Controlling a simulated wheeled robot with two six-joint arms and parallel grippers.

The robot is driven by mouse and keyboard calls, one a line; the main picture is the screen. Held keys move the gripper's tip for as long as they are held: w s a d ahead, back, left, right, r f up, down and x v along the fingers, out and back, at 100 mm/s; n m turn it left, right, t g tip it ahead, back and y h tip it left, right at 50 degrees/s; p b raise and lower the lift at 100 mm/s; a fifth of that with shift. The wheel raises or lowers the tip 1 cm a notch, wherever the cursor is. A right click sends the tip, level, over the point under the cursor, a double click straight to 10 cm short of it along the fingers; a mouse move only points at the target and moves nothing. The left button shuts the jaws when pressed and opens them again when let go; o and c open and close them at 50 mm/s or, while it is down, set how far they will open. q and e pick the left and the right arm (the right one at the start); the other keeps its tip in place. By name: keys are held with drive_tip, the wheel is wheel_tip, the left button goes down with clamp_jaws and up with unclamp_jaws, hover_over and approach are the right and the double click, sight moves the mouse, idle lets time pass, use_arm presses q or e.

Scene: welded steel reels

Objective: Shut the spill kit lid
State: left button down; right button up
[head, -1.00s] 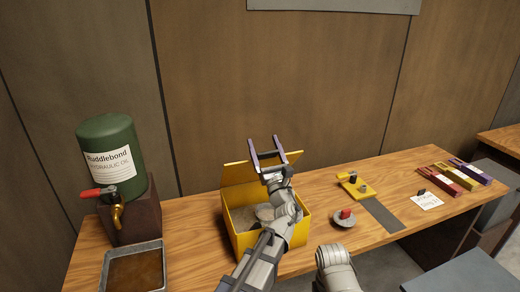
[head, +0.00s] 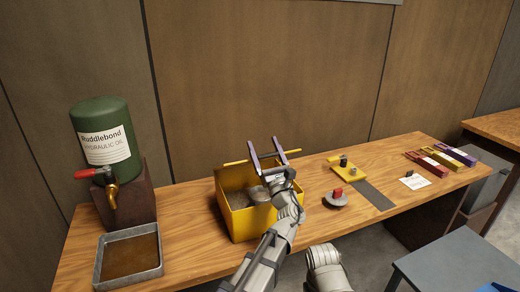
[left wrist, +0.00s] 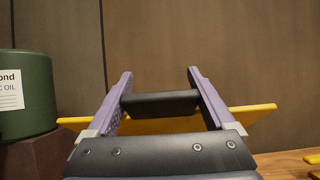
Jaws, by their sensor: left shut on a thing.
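The spill kit is an open yellow box (head: 255,222) on the wooden bench, with grey contents partly hidden by my arm. Its yellow lid (head: 235,163) is raised at the back and shows nearly edge-on as a thin strip. The lid also shows in the left wrist view (left wrist: 248,115) as a yellow panel behind my fingers. My left gripper (head: 267,150) reaches over the box with its purple fingers at the lid. It is shut on the lid's black bar handle (left wrist: 160,103), which lies between the fingers. My right gripper is not in view.
A green oil drum (head: 105,125) with a tap (head: 112,195) stands left, above a drip tray (head: 130,258). To the right are a round grey piece with a red knob (head: 337,197), a yellow fixture (head: 348,172), a card (head: 415,182) and coloured boxes (head: 440,158).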

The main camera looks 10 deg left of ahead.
use_arm(q)
drive_tip(key=shift+s+d+f+b, duration=0.3)
drive_tip(key=shift+s+f, duration=0.15)
drive_tip(key=s+d+f+b, duration=0.1)
drive_tip(key=s+f+b, duration=0.1)
drive_tip(key=f+b, duration=0.4)
drive_tip(key=s+d+f+t+y+b, duration=0.1)
drive_tip(key=s+d+f+b, duration=0.1)
drive_tip(key=f+b, duration=0.5)
drive_tip(key=shift+s+d+f+b, duration=0.3)
drive_tip(key=shift+s+b, duration=0.3)
drive_tip(key=shift+b, duration=0.85)
